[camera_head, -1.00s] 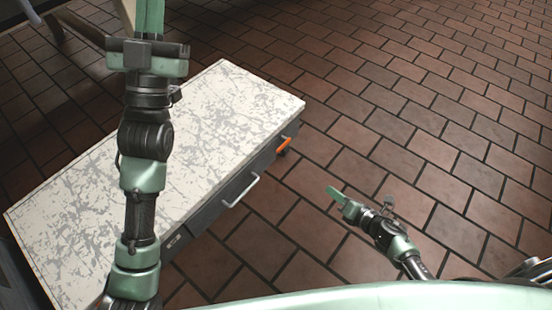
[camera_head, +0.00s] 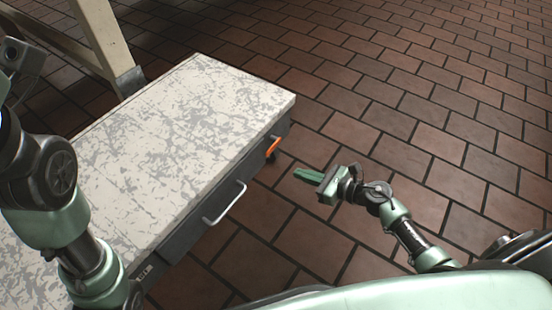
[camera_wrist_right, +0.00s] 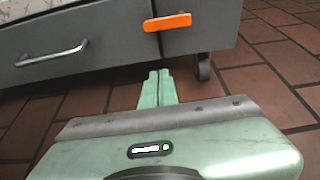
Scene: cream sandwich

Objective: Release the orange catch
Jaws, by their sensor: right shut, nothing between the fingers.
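The orange catch (camera_head: 273,147) is a small bar on the dark grey front of a low cabinet, near its far right end. It also shows in the right wrist view (camera_wrist_right: 167,22), lying roughly level across a vertical seam. My right gripper (camera_head: 305,174) is shut and empty, to the right of the catch and apart from it. In the right wrist view its green fingertips (camera_wrist_right: 159,75) are together, below the catch, with a gap between. My left arm comes in at the left edge; its gripper is out of the frame.
The cabinet has a worn white top (camera_head: 180,130) and a silver bar handle (camera_head: 225,203) on its front. A black caster (camera_wrist_right: 203,66) stands under its right end. A cream frame leg (camera_head: 108,45) stands behind. The brick tile floor to the right is clear.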

